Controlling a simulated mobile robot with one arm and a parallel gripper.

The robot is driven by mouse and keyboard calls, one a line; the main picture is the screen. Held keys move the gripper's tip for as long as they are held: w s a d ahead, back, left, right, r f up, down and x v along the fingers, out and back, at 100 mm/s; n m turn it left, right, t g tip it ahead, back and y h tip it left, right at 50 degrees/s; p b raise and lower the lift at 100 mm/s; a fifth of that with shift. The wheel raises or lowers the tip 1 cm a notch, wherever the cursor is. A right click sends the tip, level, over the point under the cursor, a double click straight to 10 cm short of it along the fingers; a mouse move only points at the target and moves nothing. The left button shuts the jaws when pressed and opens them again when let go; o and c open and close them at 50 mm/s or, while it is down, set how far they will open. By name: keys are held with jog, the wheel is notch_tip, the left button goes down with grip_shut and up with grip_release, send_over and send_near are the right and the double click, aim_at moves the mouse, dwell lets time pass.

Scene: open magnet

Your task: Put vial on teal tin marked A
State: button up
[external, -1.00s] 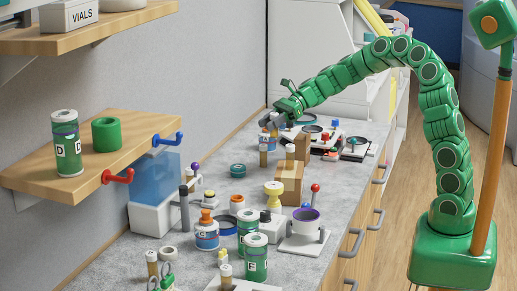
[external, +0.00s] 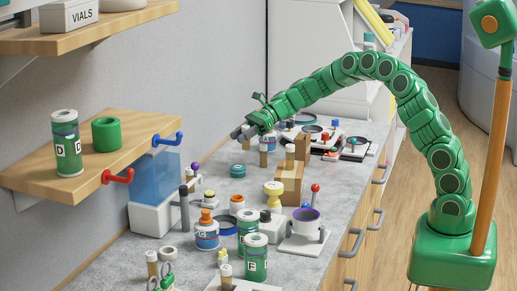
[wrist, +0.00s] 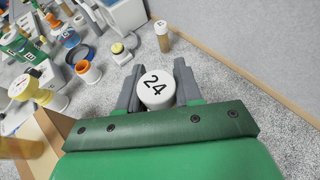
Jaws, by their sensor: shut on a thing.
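My gripper (wrist: 155,92) is shut on a vial, whose round white top (wrist: 155,88) marked 24 shows between the two grey fingers in the wrist view. Its body is hidden under that top. In the external view my gripper (external: 240,132) is above the counter near the wall, and the held vial cannot be made out clearly. A low round teal tin (external: 238,171) stands on the counter below my gripper, apart from it. No letter on it can be read. The wrist view does not show the teal tin.
A brown vial with a pale top (external: 263,156) stands right of the teal tin, beside a cardboard box (external: 289,180). Another vial (wrist: 162,36) stands near the wall. Several tins and cups crowd the near counter. A wooden shelf (external: 92,170) juts out at left.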

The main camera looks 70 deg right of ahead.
jog(key=shift+w+d+f, duration=0.1)
jog(key=shift+w+f, duration=0.7)
jog(key=shift+f, duration=0.2)
jog(key=shift+w+d+f, duration=0.1)
jog(key=shift+w+f, duration=0.65)
jog(key=shift+f, duration=0.25)
jog(key=shift+a+f, duration=0.1)
jog(key=shift+f, duration=1.3)
jog(key=shift+f, duration=0.1)
jog(key=o, duration=1)
jog(key=shift+o, duration=0.2)
jog(key=v, duration=1.2)
